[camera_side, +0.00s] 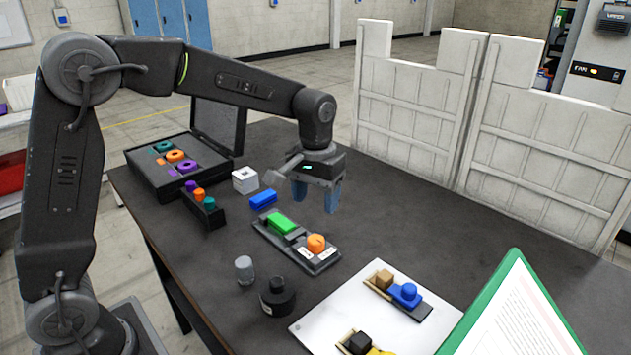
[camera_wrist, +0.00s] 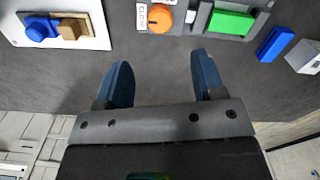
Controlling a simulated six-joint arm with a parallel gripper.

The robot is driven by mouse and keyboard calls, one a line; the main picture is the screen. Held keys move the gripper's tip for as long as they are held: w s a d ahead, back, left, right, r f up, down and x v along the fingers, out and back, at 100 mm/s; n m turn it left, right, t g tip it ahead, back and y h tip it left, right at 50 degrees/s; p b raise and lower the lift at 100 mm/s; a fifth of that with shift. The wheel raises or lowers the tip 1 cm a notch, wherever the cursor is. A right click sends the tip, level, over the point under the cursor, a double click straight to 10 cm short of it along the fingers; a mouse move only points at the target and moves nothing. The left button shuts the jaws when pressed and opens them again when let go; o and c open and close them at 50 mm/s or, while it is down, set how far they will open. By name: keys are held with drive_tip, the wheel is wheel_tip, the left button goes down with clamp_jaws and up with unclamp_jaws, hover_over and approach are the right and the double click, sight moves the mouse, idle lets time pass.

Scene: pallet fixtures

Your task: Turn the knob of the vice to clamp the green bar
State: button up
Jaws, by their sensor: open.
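The vice (camera_side: 270,237) lies on the dark table, with an orange knob (camera_side: 316,243) at its right end and white labels beside the knob. The green bar (camera_side: 281,222) lies in the vice toward its left end. In the wrist view the orange knob (camera_wrist: 156,18) and the green bar (camera_wrist: 230,22) show at the top. My gripper (camera_side: 315,203) has blue fingers, is open and empty, and hangs above the table behind the vice. In the wrist view its fingertips (camera_wrist: 159,60) point toward the vice, apart from the knob. I cannot tell whether the vice jaws touch the bar.
A blue block (camera_side: 263,200) and a white block (camera_side: 245,180) lie behind the vice. A grey cylinder (camera_side: 244,269) and a black round pot (camera_side: 277,298) stand in front. A white board (camera_side: 318,327) with other fixtures and a green-edged sheet (camera_side: 480,300) are at right. The far right table is clear.

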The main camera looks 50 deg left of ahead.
drive_tip(key=shift+r, duration=1.75)
drive_tip(key=s+a+r+m+t, duration=0.1)
drive_tip(key=s+t, duration=0.1)
drive_tip(key=s, duration=0.9)
drive_tip(key=s+r+m+t, duration=0.1)
drive_tip(key=s+m+t, duration=0.1)
drive_tip(key=s, duration=0.9)
drive_tip(key=shift+s+a+t, duration=0.3)
drive_tip(key=shift+a+t, duration=0.05)
drive_tip(key=shift+t, duration=0.45)
